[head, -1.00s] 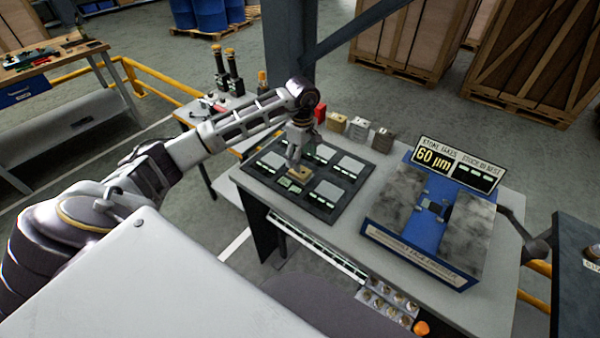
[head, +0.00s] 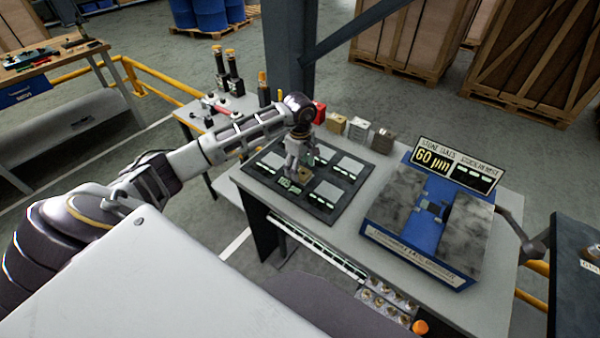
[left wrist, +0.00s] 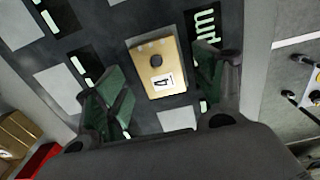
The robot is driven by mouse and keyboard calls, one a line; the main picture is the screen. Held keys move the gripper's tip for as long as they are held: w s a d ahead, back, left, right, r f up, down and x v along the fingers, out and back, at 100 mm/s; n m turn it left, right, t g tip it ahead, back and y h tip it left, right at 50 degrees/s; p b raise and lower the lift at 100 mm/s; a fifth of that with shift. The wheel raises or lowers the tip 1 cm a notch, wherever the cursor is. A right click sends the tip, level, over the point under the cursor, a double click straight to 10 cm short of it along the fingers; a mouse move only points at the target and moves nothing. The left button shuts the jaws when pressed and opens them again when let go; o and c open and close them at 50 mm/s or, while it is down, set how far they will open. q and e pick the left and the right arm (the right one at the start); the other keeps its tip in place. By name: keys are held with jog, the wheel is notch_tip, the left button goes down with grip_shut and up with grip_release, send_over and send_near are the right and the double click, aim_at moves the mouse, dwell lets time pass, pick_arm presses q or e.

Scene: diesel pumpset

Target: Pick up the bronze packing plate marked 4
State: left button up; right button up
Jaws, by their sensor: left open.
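The bronze packing plate marked 4 (left wrist: 158,66) lies on the dark mat (left wrist: 100,20) in the left wrist view, its label toward my gripper. In the head view the plate (head: 305,174) shows only in part, below my left gripper (head: 297,168). In the left wrist view my left gripper (left wrist: 162,90) is open, with one green-padded finger on each side of the plate and a gap to both. I cannot tell how high the fingertips are above the mat. My right gripper is not in view.
A blue stone block with a 60 µm sign (head: 430,215) stands right of the mat on the grey bench. Several small blocks (head: 358,128) line the bench's back edge. A steel post (head: 288,50) rises behind. Pale squares (head: 327,193) mark the mat.

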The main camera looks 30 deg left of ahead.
pick_arm(q)
jog(key=shift+f, duration=0.8)
jog(key=c, duration=1.2)
grip_shut()
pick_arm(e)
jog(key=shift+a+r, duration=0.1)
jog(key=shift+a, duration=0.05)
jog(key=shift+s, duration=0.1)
pick_arm(q)
jog(key=shift+r, duration=0.15)
